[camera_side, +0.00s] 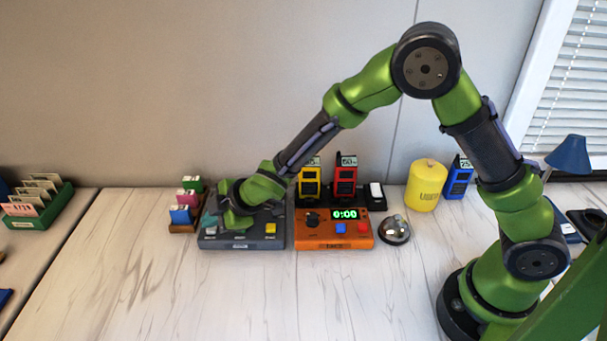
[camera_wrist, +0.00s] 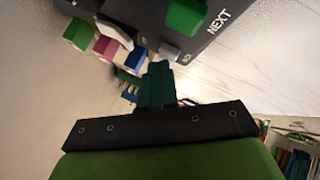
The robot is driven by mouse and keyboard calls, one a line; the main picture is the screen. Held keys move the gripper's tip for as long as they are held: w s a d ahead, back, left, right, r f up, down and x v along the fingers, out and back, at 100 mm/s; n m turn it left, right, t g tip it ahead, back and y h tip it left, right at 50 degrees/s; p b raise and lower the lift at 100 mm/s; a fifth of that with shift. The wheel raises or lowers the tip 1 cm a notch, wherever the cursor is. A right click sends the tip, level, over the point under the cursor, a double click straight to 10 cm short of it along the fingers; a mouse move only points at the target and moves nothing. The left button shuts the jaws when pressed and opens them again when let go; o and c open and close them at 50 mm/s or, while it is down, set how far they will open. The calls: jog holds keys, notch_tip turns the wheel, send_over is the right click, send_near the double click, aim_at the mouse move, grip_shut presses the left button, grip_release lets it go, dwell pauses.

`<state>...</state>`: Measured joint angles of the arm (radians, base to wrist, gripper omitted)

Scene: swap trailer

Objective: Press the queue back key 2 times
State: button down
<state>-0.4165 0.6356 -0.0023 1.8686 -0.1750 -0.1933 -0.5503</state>
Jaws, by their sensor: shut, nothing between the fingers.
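The dark grey console (camera_side: 218,242) stands on the table below my gripper in the side view. In the wrist view its panel (camera_wrist: 235,12) carries a green key (camera_wrist: 186,16) beside the word NEXT. A small grey key (camera_wrist: 168,52) lies by a label that seems to read BACK. My gripper (camera_wrist: 158,66) is shut and empty, with its teal fingertips very close to this grey key; I cannot tell whether they touch. In the side view my gripper (camera_side: 208,222) is over the console's left part, and my wrist hides some of the panel.
An orange timer box (camera_side: 335,243) reading 0:00 stands right of the console, then a silver bell (camera_side: 394,230). Yellow (camera_side: 309,183) and red (camera_side: 345,180) radios stand behind. A yellow cylinder (camera_side: 426,187) is farther right. Coloured blocks (camera_side: 182,214) stand just left. The front table is clear.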

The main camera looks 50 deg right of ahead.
aim_at(215, 229)
jog(key=shift+f, duration=0.15)
jog(key=shift+r, duration=0.95)
jog(key=shift+r, duration=2.55)
dwell(0.6)
notch_tip(215, 229, up, 4)
jog(key=shift+f, duration=0.1)
dwell(0.4)
